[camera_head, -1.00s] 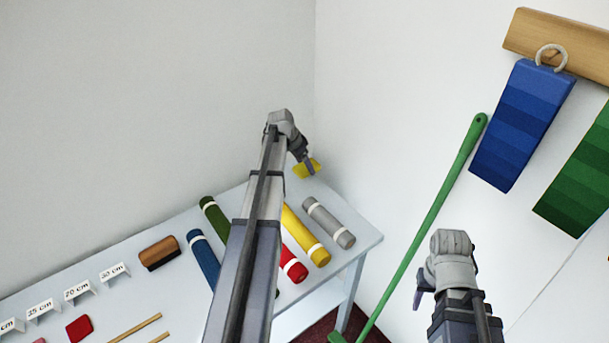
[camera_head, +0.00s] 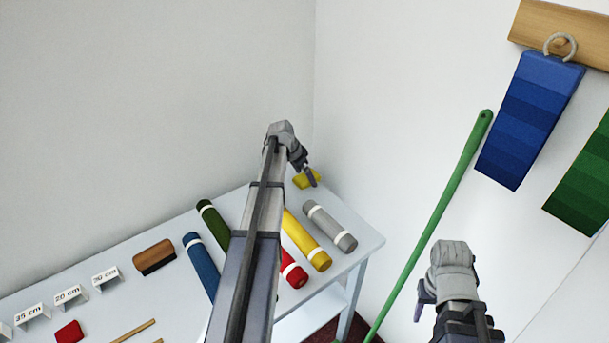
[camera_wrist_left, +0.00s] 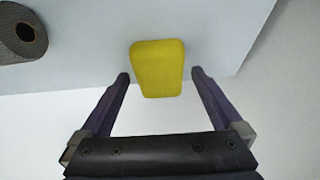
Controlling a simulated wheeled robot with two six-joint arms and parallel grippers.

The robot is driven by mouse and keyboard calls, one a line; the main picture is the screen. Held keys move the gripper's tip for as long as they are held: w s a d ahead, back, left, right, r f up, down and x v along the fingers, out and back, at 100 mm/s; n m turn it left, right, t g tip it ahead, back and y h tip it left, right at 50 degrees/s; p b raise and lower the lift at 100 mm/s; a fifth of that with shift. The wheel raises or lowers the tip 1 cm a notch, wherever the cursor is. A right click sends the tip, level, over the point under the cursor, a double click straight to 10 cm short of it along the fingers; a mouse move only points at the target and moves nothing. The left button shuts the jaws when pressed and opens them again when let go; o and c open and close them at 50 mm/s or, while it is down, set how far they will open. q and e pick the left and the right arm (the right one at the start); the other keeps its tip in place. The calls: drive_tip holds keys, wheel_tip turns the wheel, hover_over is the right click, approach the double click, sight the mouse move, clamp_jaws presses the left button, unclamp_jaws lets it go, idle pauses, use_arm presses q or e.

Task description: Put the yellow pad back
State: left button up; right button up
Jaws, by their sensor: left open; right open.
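The yellow pad (camera_head: 301,182) is at the far right corner of the pale table (camera_head: 372,240). In the left wrist view the pad (camera_wrist_left: 158,66) lies between the two fingers, close to the table edge, with a gap on each side. My left gripper (camera_head: 310,177) is open around it. Its fingertips also show in the left wrist view (camera_wrist_left: 160,76). Part of the pad is hidden behind the gripper in the head view. My right gripper (camera_head: 421,300) is open and empty, away from the table at the lower right.
Rolls lie on the table, with the grey roll (camera_head: 330,227) and yellow roll (camera_head: 307,240) nearest the pad. A wooden brush (camera_head: 154,255) and size cards stand at left. A green pole (camera_head: 432,222) leans at right. Blue swatches (camera_head: 528,120) hang on the wall.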

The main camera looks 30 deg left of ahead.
use_arm(q)
drive_tip(key=p+v, duration=1.1)
drive_tip(key=v, duration=0.1)
drive_tip(key=s+d+f+g, duration=0.1)
drive_tip(key=s+d, duration=0.2)
drive_tip(key=d, duration=0.9)
drive_tip(key=s+d+g, duration=0.2)
drive_tip(key=s+d, duration=0.2)
drive_tip(key=d, duration=0.7)
drive_tip(key=s+d+g+y, duration=0.1)
drive_tip(key=s+d+y, duration=0.2)
drive_tip(key=s+d, duration=1.2)
drive_tip(key=shift+s+d+f+n, duration=0.3)
drive_tip(key=shift+s+d, duration=0.1)
drive_tip(key=shift+d, duration=0.35)
